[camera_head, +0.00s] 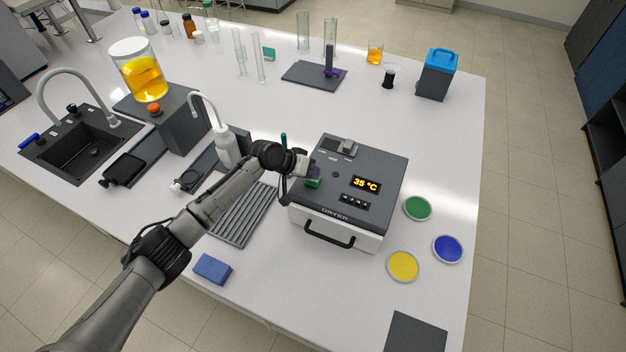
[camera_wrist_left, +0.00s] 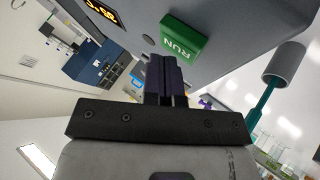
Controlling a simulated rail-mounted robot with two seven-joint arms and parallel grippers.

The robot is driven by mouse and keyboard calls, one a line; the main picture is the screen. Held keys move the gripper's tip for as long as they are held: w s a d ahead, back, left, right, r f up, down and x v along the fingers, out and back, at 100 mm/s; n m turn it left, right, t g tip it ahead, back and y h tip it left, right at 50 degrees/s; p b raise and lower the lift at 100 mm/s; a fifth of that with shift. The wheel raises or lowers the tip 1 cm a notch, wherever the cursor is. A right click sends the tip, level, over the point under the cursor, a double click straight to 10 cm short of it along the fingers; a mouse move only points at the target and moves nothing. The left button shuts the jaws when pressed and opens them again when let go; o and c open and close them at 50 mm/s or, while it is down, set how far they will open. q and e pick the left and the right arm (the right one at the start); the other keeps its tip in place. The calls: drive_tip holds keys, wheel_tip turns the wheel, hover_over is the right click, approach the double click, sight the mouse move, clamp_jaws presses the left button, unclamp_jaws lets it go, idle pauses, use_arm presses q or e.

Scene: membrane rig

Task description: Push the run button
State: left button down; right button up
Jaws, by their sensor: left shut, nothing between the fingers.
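The run button is a green block marked RUN (camera_wrist_left: 184,38) in the left wrist view. In the head view the green button (camera_head: 313,183) sits on the left part of the dryer's dark top (camera_head: 375,160), partly covered by my gripper. My left gripper (camera_head: 312,171) is shut and empty, with its fingertips at the button. In the left wrist view the closed dark fingers (camera_wrist_left: 165,75) point at the button's near edge. I cannot tell whether they touch it. My right gripper is not in view.
The dryer has a lit 35 °C display (camera_head: 366,184) and a front handle (camera_head: 329,235). A grey ribbed rack (camera_head: 243,215) lies left of it, and a wash bottle (camera_head: 226,147) stands behind my arm. Green (camera_head: 417,208), blue (camera_head: 447,249) and yellow (camera_head: 402,266) dishes lie to the right.

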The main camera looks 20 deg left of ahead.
use_arm(q)
drive_tip(key=shift+f, duration=0.2)
drive_tip(key=shift+f, duration=0.25)
idle(0.5)
drive_tip(key=shift+r+p, duration=0.3)
drive_tip(key=shift+r, duration=0.1)
